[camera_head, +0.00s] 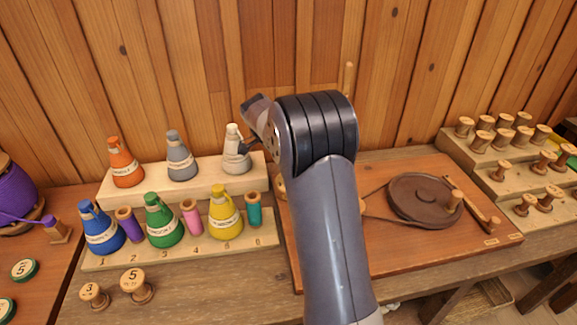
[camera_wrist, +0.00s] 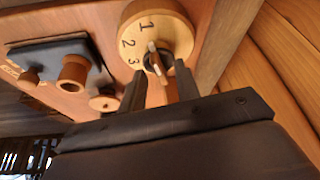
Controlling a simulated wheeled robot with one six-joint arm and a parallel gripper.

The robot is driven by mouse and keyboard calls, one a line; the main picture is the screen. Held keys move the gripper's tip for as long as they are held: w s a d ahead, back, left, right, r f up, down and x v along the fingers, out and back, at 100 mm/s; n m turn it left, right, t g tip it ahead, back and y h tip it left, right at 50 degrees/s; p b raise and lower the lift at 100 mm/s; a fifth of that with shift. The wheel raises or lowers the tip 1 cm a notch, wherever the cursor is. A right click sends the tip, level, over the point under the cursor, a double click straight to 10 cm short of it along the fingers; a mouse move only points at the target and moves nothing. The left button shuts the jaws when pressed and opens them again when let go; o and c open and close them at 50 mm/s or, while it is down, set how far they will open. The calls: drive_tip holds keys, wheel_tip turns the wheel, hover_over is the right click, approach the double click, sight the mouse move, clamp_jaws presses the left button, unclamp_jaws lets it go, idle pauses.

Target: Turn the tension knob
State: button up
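The tension knob is a round wooden dial (camera_wrist: 158,28) marked 1, 2 and 3, with a dark hub and a light pointer bar (camera_wrist: 153,58) at its lower side in the wrist view. My gripper (camera_wrist: 160,70) is open, with one dark finger on each side of the pointer bar. The fingertips are close to the hub; I cannot tell whether they touch it. In the head view my arm hides the dial and the fingers.
A wooden board (camera_head: 400,257) carries a brown crank wheel (camera_head: 424,199) right of my arm. Coloured cones, including a yellow one (camera_head: 225,215), and spools stand in racks at left. A stepped spool rack (camera_head: 468,157) stands at right. A dark plate (camera_wrist: 55,62) lies beside the dial.

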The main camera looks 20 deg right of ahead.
drive_tip(key=v, duration=1)
drive_tip(key=shift+a+r, duration=0.25)
drive_tip(key=shift+r, duration=0.1)
drive_tip(key=x, duration=1.1)
drive_tip(key=shift+d, duration=0.1)
drive_tip(key=shift+r, duration=0.1)
